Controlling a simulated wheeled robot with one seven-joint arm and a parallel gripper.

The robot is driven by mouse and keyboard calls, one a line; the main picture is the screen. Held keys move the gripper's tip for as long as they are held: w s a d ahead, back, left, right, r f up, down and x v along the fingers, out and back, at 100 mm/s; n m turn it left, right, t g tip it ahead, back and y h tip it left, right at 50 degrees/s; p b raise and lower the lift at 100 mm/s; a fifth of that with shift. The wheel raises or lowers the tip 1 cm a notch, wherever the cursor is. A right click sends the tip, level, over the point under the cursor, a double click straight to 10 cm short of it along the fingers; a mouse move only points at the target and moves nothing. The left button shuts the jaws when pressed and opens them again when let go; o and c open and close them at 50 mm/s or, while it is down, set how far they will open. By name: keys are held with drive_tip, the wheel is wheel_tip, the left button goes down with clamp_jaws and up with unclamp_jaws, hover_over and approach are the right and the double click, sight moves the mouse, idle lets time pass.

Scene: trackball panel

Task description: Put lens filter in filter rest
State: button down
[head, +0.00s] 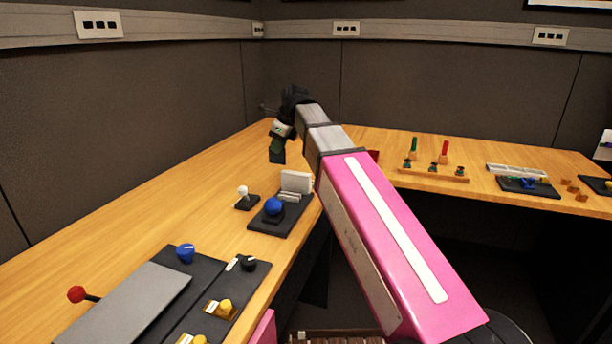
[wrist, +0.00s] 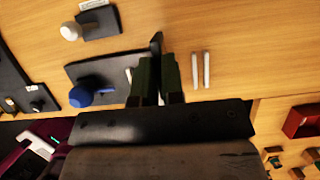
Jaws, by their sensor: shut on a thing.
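My gripper (wrist: 158,65) has green fingers shut on a thin dark piece, taken as the lens filter (wrist: 156,42), which shows edge-on past the fingertips in the wrist view. In the head view my gripper (head: 277,148) hangs above the desk, beyond the white stand; the filter cannot be told apart from the fingers there. The likely filter rest is the pair of parallel white bars (wrist: 207,70) just right of the fingers in the wrist view. In the head view it appears as a white upright plate (head: 296,181). The filter is apart from the bars.
A dark trackball panel with a blue ball (head: 273,206) and a white-knobbed joystick (head: 243,193) stand close by. A larger control panel (head: 130,305) is at front left. Pegs on a wooden rack (head: 433,174) stand on the right desk. The desk at far left is clear.

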drive_tip(key=shift+w+d+f, duration=0.6)
drive_tip(key=shift+d+f, duration=0.9)
drive_tip(key=shift+f, duration=0.15)
drive_tip(key=shift+w+d+f, duration=0.65)
drive_tip(key=shift+d+f, duration=0.85)
drive_tip(key=shift+f, duration=0.1)
drive_tip(key=shift+w+d+f, duration=0.6)
drive_tip(key=shift+d+f, duration=0.9)
drive_tip(key=shift+f, duration=0.15)
drive_tip(key=shift+f, duration=0.1)
drive_tip(key=c, duration=1.2)
unclamp_jaws()
drive_tip(key=shift+c, duration=0.2)
drive_tip(key=v, duration=1.2)
drive_tip(key=shift+a, duration=0.1)
